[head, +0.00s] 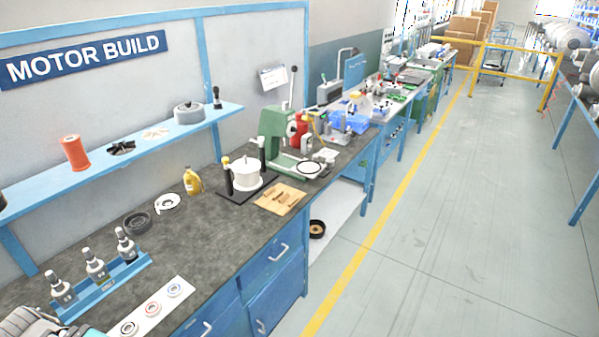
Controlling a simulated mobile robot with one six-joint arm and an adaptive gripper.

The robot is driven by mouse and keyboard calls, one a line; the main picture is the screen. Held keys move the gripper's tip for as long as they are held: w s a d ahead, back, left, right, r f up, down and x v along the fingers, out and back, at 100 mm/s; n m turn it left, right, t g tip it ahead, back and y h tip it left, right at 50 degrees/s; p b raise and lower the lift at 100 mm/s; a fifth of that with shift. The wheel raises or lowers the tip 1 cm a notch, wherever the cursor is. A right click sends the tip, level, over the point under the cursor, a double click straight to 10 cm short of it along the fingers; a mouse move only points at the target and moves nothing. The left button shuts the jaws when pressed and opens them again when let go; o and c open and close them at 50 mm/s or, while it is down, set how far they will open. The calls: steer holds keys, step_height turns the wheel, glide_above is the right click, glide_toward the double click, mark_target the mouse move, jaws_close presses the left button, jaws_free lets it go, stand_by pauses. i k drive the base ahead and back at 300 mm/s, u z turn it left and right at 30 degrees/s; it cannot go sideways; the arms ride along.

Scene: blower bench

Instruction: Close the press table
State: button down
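A white disc with a dark ring (308,168) shows at the front of this table. The view is too small to tell how the table is joined to the press. My gripper is not clearly seen in this view.
The aisle floor (430,220) right of the bench is clear.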

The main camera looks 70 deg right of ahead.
mark_target(312, 170)
steer(key=z, duration=2.35)
steer(key=i, duration=1.05)
steer(key=z, duration=0.4)
